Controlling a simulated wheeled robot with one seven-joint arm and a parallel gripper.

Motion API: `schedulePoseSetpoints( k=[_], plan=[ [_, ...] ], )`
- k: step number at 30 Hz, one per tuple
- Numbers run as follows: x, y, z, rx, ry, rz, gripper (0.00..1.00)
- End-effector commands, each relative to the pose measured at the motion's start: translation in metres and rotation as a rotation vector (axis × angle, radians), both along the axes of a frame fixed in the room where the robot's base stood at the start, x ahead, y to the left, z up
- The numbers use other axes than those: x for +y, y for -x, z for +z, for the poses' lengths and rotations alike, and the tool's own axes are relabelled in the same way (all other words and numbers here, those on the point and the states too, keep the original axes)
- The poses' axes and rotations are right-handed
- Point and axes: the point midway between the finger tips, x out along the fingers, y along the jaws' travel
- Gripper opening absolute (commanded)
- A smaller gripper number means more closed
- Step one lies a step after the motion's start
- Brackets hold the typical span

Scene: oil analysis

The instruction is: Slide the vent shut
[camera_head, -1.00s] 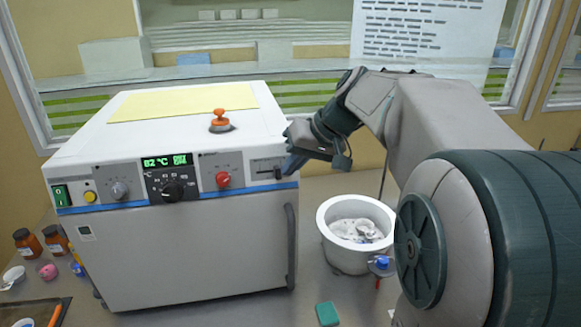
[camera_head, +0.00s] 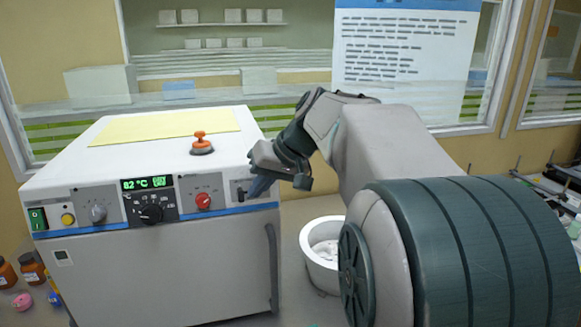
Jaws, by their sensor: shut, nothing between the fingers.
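The vent slider (camera_head: 240,195) is a small dark knob on the panel at the right end of the white oven's (camera_head: 150,270) front. It shows toward the left part of its slot. My gripper (camera_head: 256,188) is shut and empty.
A red-orange handled object (camera_head: 202,146) and a yellow sheet (camera_head: 165,127) lie on the oven top. A white bin (camera_head: 312,240) stands right of the oven, partly behind my arm. Brown jars (camera_head: 32,268) stand at left.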

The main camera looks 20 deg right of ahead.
Motion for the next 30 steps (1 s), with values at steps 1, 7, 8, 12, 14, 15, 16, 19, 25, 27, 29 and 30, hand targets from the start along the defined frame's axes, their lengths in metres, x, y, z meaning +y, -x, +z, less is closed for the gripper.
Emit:
schedulePoseSetpoints(
  k=[1, 7, 8, 12, 14, 15, 16, 19, 25, 27, 29, 30],
  plan=[
    [-0.011, 0.001, -0.001, 0.0, 0.0, -0.005, 0.0],
    [-0.039, 0.017, 0.025, -0.005, 0.003, -0.004, 0.0],
    [-0.041, 0.02, 0.03, -0.003, 0.002, -0.003, 0.0],
    [-0.052, 0.033, 0.054, -0.001, 0.003, 0.0, 0.0],
    [-0.055, 0.038, 0.062, -0.001, 0.003, 0.001, 0.0],
    [-0.058, 0.04, 0.066, -0.001, 0.004, 0.0, 0.0],
    [-0.06, 0.042, 0.069, 0.0, 0.002, 0.0, 0.0],
    [-0.063, 0.045, 0.076, 0.0, 0.002, 0.002, 0.0],
    [-0.064, 0.048, 0.079, 0.002, 0.002, 0.002, 0.0],
    [-0.061, 0.049, 0.076, 0.009, 0.004, 0.0, 0.0],
    [-0.056, 0.052, 0.069, 0.023, 0.008, -0.005, 0.0],
    [-0.051, 0.056, 0.061, 0.037, 0.016, -0.01, 0.0]
  ],
)
